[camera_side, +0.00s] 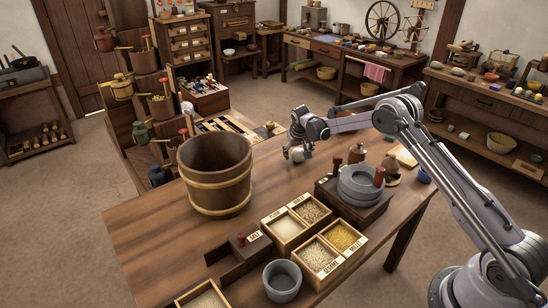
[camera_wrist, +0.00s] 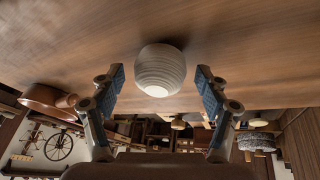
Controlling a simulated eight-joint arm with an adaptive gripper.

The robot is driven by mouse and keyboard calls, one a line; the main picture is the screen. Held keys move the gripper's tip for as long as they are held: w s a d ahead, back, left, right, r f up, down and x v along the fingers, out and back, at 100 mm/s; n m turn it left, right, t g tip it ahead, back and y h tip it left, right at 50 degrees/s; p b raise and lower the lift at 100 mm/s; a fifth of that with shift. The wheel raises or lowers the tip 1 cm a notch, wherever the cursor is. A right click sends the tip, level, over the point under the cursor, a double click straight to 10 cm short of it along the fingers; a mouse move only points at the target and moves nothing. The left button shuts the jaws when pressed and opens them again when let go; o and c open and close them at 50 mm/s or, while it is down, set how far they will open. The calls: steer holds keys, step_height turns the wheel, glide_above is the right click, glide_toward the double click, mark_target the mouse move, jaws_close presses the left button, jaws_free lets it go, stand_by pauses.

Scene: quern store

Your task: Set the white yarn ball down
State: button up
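The white yarn ball (camera_wrist: 161,70) is pale and ridged, in the upper middle of the wrist view against the wooden table (camera_wrist: 235,40). My gripper (camera_wrist: 160,73) has its two blue-padded fingers spread on either side of the ball, with a visible gap on each side. The ball looks to rest on the table top, though its contact is not clearly shown.
A large wooden bucket (camera_side: 215,178) stands left of my gripper. A grey stone quern (camera_side: 360,186) on a dark base stands to the right. Grain boxes (camera_side: 287,231) and a grey mortar (camera_side: 283,281) are nearer. Bare table lies between bucket and gripper.

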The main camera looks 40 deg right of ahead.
steer(key=s+a+r+n+t+y, duration=0.1)
steer(key=s+a+r, duration=0.5)
steer(key=s+r, duration=0.5)
steer(key=s+a+r+n+t+y, duration=0.15)
steer(key=s+a+r, duration=0.55)
steer(key=r, duration=0.7)
steer(key=s+a+f+n, duration=0.1)
steer(key=s+a, duration=0.1)
steer(key=s, duration=0.8)
steer(key=s+a+f+n+t, duration=0.1)
steer(key=s+a, duration=0.2)
steer(key=s, duration=0.7)
steer(key=shift+a+f+n+y, duration=0.2)
steer(key=shift+a+n+y, duration=0.15)
steer(key=shift+y, duration=0.1)
